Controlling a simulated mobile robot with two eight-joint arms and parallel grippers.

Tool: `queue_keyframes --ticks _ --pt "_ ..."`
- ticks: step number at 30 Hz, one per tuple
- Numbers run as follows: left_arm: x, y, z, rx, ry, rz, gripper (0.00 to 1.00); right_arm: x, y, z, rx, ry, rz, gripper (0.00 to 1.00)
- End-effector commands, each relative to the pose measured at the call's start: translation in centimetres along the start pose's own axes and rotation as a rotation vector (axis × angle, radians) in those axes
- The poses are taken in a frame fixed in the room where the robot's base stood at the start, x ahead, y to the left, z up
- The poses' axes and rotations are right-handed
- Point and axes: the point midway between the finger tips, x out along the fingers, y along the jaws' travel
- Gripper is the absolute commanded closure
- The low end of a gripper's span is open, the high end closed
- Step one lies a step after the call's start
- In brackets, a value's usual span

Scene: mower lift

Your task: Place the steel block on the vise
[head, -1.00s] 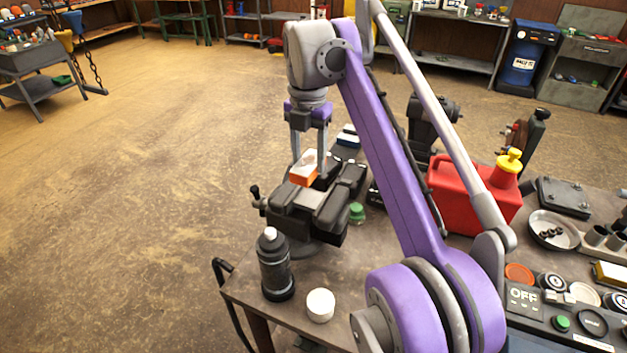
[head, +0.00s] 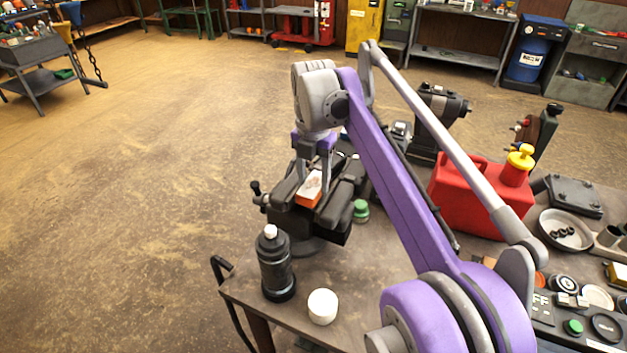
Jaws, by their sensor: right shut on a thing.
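The steel block (head: 309,192) shows a pale, worn top and an orange side. My right gripper (head: 313,178) points down from above, with its fingers on either side of the block, shut on it. The black vise (head: 329,220) stands at the table's left edge. The block is at the top of the vise, over its jaws; I cannot tell whether its underside touches. My left gripper is not in view.
A dark bottle (head: 274,264) and a white round piece (head: 322,306) stand in front of the vise. A green-capped item (head: 360,211) is right of it. A red can (head: 470,195) stands farther right. My purple arm hides part of the table.

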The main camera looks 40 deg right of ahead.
Motion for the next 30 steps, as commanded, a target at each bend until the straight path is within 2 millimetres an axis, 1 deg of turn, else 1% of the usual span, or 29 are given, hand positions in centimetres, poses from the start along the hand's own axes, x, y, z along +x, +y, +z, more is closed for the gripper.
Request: queue_keyframes --ticks 8,18,19,23,24,30 --pt "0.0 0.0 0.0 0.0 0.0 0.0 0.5 0.1 0.0 0.0 0.0 0.0 0.0 1.0" --pt "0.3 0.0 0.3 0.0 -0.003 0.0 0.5 1.3 0.0 -0.1 0.0 0.003 0.0 1.0" --pt "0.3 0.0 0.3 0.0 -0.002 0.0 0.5 1.3 0.0 -0.1 0.0 0.004 0.0 0.42" --pt "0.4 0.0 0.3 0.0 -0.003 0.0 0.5 1.4 0.1 -0.2 0.0 0.007 0.0 0.19" --pt "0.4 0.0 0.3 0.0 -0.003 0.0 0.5 1.4 0.1 -0.2 0.0 0.008 0.0 0.16" --pt "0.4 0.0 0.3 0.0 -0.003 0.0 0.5 1.3 0.1 -0.3 0.0 0.009 0.0 0.16"
